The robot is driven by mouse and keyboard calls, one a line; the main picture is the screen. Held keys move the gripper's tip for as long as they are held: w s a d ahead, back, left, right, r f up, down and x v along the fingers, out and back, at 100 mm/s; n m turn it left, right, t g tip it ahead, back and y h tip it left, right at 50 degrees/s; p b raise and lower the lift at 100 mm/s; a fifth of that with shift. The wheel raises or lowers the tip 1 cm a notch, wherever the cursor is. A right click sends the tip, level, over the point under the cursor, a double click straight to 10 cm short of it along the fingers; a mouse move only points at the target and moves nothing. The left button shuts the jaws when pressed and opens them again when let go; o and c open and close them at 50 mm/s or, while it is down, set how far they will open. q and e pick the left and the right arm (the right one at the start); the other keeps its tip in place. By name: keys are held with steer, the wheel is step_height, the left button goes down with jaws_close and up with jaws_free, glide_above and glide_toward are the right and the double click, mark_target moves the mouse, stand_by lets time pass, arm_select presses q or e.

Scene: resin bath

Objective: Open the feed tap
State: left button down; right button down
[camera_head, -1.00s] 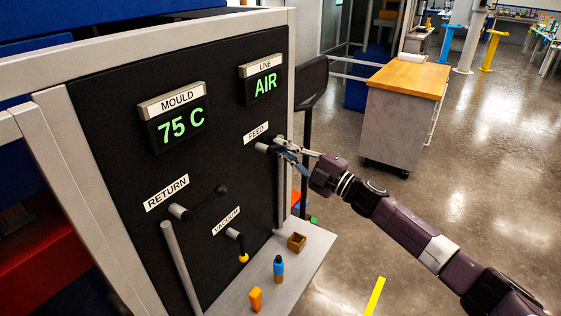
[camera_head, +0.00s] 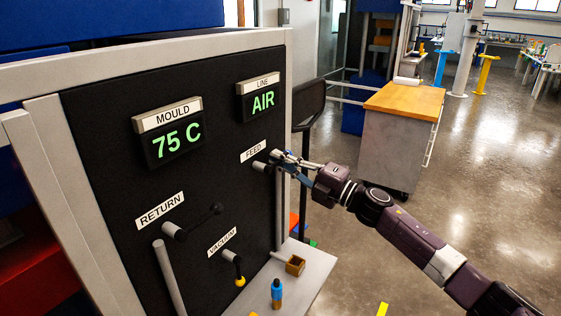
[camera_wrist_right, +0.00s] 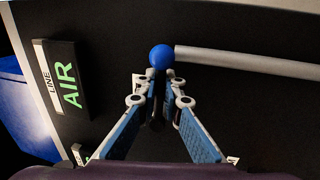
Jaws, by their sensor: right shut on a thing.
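The feed tap (camera_head: 259,165) is on the black panel under the FEED label (camera_head: 253,150), its grey hub sticking out. My right gripper (camera_head: 279,161) reaches it from the right, its fingers at the tap and shut on its lever. In the right wrist view a blue ball knob (camera_wrist_right: 162,56) sits at the tips of the right gripper's fingers (camera_wrist_right: 160,78). The fingers hide most of the lever, so its exact angle is unclear. My left gripper is not in view.
The return tap (camera_head: 172,230) and vacuum tap (camera_head: 229,255) are lower on the panel. The LINE display (camera_head: 262,102) reads AIR and the MOULD display (camera_head: 175,142) 75 C. A shelf (camera_head: 312,275) below holds a blue-topped bottle (camera_head: 277,292). A wood-topped cabinet (camera_head: 395,140) stands behind.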

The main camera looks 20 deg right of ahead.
steer(key=c, duration=2.1)
jaws_free()
steer(key=shift+v, duration=6)
